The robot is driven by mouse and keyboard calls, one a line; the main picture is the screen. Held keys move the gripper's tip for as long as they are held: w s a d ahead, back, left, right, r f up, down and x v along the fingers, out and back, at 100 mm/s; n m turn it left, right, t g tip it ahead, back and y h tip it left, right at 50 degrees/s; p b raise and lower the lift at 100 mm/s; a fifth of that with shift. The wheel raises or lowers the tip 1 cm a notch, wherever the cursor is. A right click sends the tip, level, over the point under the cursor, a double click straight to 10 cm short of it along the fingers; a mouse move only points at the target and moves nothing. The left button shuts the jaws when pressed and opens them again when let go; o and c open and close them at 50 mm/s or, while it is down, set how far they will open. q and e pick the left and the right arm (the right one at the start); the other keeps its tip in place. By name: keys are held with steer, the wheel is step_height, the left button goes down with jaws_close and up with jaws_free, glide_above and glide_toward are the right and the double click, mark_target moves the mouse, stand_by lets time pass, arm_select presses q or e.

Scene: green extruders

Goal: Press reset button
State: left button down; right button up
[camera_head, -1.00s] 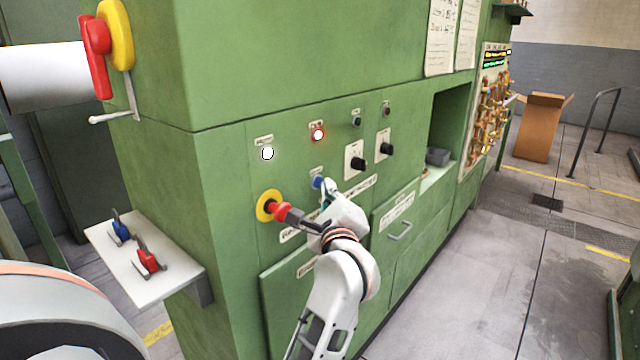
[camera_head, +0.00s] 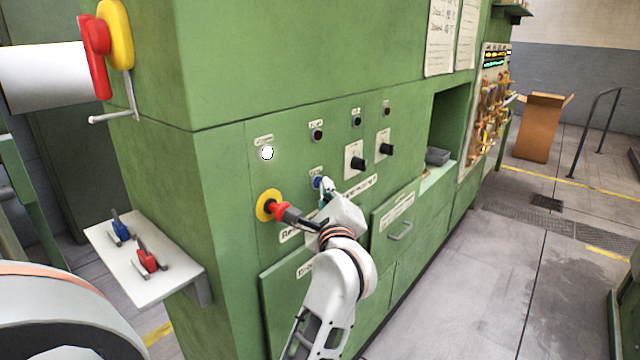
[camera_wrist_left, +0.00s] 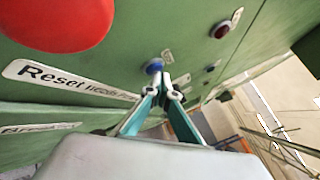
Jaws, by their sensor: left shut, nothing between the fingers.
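The blue button (camera_head: 317,182) sits on the green machine panel, below a dark red lamp (camera_head: 317,135). It is probably the reset button; its own small label is too blurred to read. My left gripper (camera_head: 326,185) is shut and empty, with its tips at the blue button. In the left wrist view, the closed fingertips (camera_wrist_left: 168,82) overlap the lower edge of the blue button (camera_wrist_left: 153,66); I cannot tell whether they press it. A long label starting with "Reset" (camera_wrist_left: 65,80) lies below a red mushroom button (camera_wrist_left: 55,18). My right gripper is not in view.
The red mushroom button on a yellow ring (camera_head: 266,205) stands out close left of my gripper. A white lamp (camera_head: 267,153) and black knobs (camera_head: 358,163) are on the panel. A drawer handle (camera_head: 400,232) protrudes at the right. Open floor (camera_head: 480,270) lies right of the machine.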

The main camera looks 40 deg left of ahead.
arm_select(q)
steer(key=shift+s+d, duration=0.1)
steer(key=shift+d, duration=0.6)
